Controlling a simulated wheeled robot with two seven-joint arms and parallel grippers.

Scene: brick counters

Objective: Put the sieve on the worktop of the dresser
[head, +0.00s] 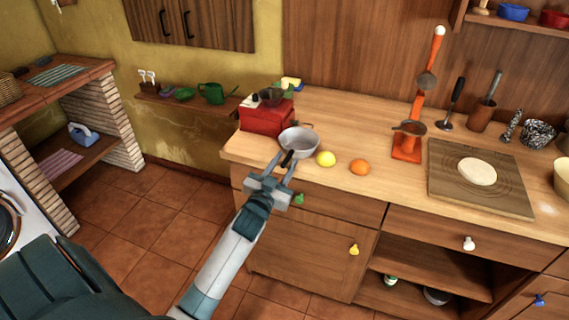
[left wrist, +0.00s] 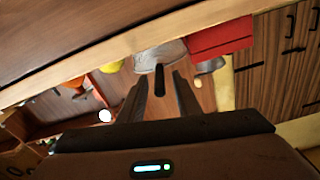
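A grey metal bowl-shaped sieve (head: 299,144) with a short black handle is at the left front of the wooden worktop (head: 350,118) of the dresser. It seems to rest on the worktop. Its handle points toward the front edge. My left gripper (head: 283,164) is at the front edge, with a finger on either side of the handle. In the left wrist view the sieve (left wrist: 160,54) is ahead, and its handle lies between the open fingers (left wrist: 161,80) with gaps on both sides. My right gripper is not in view.
A red box (head: 262,120) stands just behind the sieve. Farther right are an orange stand (head: 408,148) and a board (head: 510,195) with dough. Clear worktop lies behind the fruit.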

